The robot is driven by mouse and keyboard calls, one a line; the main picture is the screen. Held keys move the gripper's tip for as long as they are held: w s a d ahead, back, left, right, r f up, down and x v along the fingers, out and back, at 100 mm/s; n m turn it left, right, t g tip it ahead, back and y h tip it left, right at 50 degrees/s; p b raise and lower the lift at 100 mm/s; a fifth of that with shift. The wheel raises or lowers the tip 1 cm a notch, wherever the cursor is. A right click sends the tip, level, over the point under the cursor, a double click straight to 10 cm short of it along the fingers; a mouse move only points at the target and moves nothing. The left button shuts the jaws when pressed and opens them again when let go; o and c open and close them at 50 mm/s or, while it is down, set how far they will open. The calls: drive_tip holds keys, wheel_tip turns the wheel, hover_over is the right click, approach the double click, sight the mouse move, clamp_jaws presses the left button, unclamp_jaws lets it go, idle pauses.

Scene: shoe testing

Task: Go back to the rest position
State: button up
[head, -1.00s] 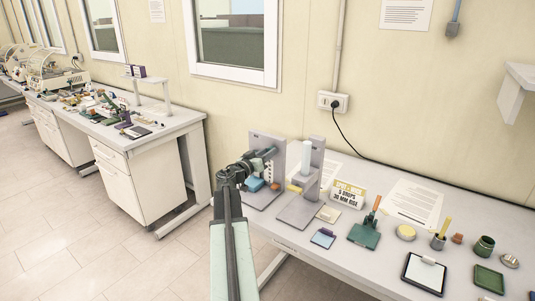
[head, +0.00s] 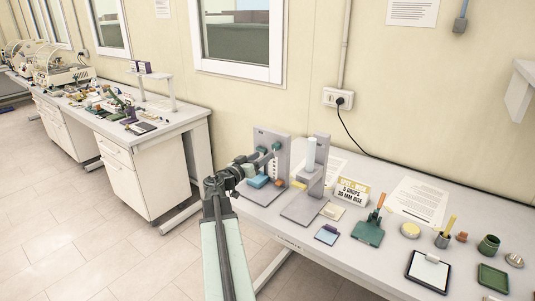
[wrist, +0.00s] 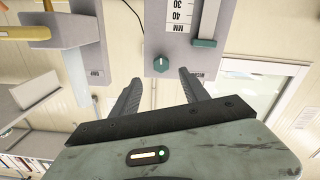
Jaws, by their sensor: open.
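My gripper (head: 249,164) is at the left side of the near bench, close to a grey upright test stand (head: 284,153) with teal knobs. In the wrist view my gripper (wrist: 160,84) is open with nothing between its two dark fingers. A teal knob (wrist: 160,64) on a grey panel lies beyond the fingertips, apart from them. The wrist picture looks upside down, with scale numbers inverted.
A second grey stand (head: 302,205) with a white cylinder is to the right.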

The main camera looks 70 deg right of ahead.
idle(0.4)
